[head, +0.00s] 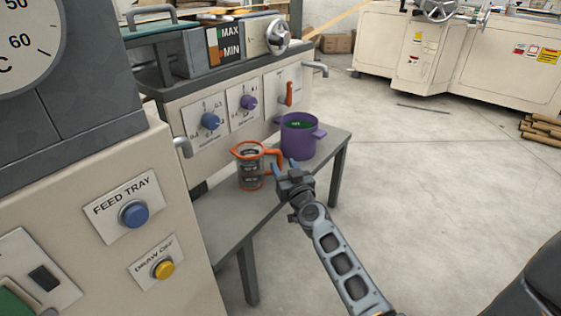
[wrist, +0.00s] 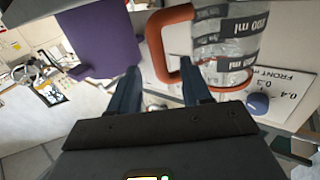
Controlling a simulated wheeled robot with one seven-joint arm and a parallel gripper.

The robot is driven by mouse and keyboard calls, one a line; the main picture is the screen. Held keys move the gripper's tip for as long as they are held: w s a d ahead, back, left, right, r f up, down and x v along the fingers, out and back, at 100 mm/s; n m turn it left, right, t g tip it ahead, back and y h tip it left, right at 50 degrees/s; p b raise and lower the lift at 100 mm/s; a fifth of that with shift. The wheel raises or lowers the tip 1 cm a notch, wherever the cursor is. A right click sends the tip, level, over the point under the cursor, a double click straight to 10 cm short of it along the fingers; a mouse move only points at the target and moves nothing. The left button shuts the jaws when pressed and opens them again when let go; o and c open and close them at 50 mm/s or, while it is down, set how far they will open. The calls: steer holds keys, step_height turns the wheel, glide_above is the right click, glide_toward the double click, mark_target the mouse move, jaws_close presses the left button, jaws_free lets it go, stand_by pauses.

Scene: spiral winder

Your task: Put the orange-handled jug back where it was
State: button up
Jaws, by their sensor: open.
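The clear jug (head: 250,168) with black markings, an orange rim and an orange handle (head: 273,158) stands upright on the grey bench, left of the purple pot. My gripper (head: 285,168) is open at the handle side of the jug. In the wrist view the handle (wrist: 155,42) shows just ahead of my fingertips (wrist: 160,82), and its lower part runs close to the right finger. I cannot tell whether the handle is between the fingers.
The purple pot (head: 298,137) with green contents stands on the bench (head: 225,217) close behind my gripper; it also shows in the wrist view (wrist: 103,42). The machine panel (head: 190,120) with knobs and an orange lever (head: 289,94) rises behind the bench.

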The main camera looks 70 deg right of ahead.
steer(key=v, duration=0.8)
steer(key=s+a+f+n+t+y, duration=0.1)
steer(key=s+a+n+t+y, duration=0.15)
steer(key=a, duration=0.85)
steer(key=s+a+r+n+y, duration=0.3)
steer(key=s+a+r+y, duration=0.2)
steer(key=s+a, duration=0.3)
steer(key=s+a+r+n+y, duration=0.4)
steer(key=s+a, duration=0.5)
steer(key=a, duration=0.6)
step_height(320, 180, up, 2)
steer(key=shift+s+a+r+y, duration=0.15)
steer(key=shift+s+y, duration=0.15)
steer(key=shift+y, duration=0.55)
steer(key=shift+c, duration=0.4)
